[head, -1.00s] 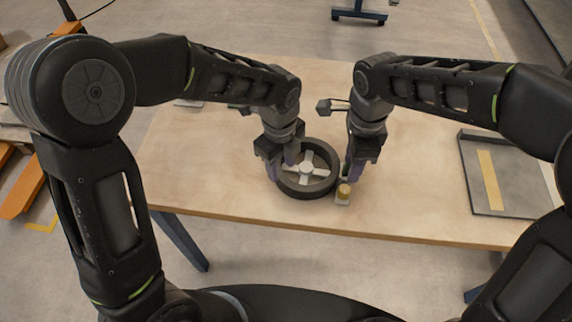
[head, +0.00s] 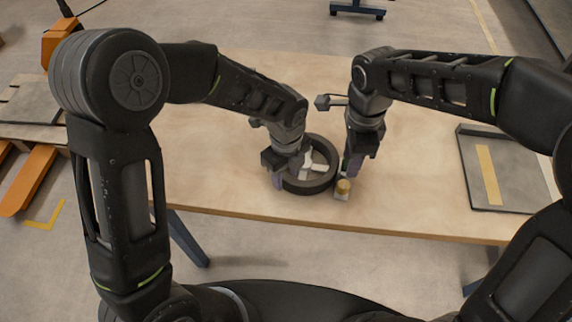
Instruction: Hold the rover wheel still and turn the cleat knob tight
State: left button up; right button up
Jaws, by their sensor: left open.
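The rover wheel (head: 311,188) is a dark ring with pale spokes, lying flat near the table's front edge. My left gripper (head: 288,174) is open at the wheel's left side, pointing down. One finger is outside the rim and the other appears inside it; contact cannot be told. The cleat knob (head: 344,186) is a small brass-yellow cylinder on a pale base, just right of the wheel. My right gripper (head: 352,172) points down just behind the knob and beside the wheel's right rim. Its fingers overlap in the view, so its opening is hidden.
A grey shallow tray (head: 466,170) with a yellow strip lies on the right of the wooden table (head: 230,205). The table surface between the wheel and tray is clear. An orange pallet jack (head: 35,185) stands on the floor at left.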

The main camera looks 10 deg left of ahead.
pick_arm(q)
jog(key=shift+f, duration=1.05)
grip_shut()
dwell(0.6)
